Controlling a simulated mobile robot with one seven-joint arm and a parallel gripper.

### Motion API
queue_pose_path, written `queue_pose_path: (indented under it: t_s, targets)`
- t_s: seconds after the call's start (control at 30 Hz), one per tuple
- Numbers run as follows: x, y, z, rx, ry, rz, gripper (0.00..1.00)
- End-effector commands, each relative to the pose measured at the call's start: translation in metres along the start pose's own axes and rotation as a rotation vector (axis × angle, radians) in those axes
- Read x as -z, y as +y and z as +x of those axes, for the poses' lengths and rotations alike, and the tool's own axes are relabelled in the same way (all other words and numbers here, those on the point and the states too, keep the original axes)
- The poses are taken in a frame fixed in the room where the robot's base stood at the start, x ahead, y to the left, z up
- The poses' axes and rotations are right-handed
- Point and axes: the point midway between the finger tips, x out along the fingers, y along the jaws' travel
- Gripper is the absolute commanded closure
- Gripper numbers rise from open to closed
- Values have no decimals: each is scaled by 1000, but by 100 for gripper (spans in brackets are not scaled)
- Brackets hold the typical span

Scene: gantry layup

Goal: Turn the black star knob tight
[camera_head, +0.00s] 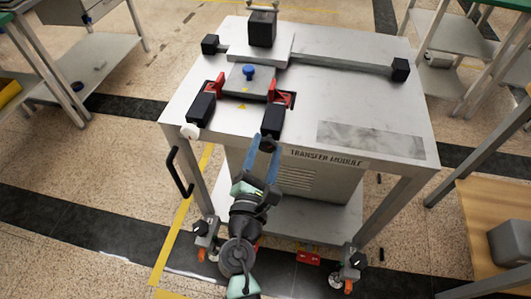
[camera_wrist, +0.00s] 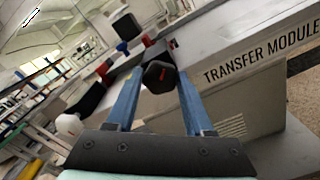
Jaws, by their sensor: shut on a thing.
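The black star knob (camera_head: 267,145) is at the front edge of the grey transfer module table (camera_head: 225,125), at the near end of a black block. In the wrist view the knob (camera_wrist: 158,77) sits between the two blue fingers, one on each side of it. My gripper (camera_head: 266,148) reaches up to the table edge and is shut on the knob; the gripper also shows in the wrist view (camera_wrist: 158,82). The knob's far side and its shaft are hidden.
A white knob (camera_head: 190,131) sits left on the same edge, above a black handle (camera_head: 178,172). Red clamps (camera_head: 282,98) flank a plate with a blue knob (camera_head: 249,72). A black-ended bar (camera_head: 345,65) lies behind. The tabletop's right side is mostly clear.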

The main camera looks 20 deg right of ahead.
Motion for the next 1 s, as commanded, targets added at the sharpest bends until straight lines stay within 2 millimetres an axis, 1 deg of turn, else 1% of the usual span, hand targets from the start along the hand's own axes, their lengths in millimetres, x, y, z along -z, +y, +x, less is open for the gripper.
queue_pose_path:
  t_s: [0.03,1.0]
  targets:
    - [4,-2,-1,-1,2,47,100]
    - [4,-2,0,0,2,969,100]
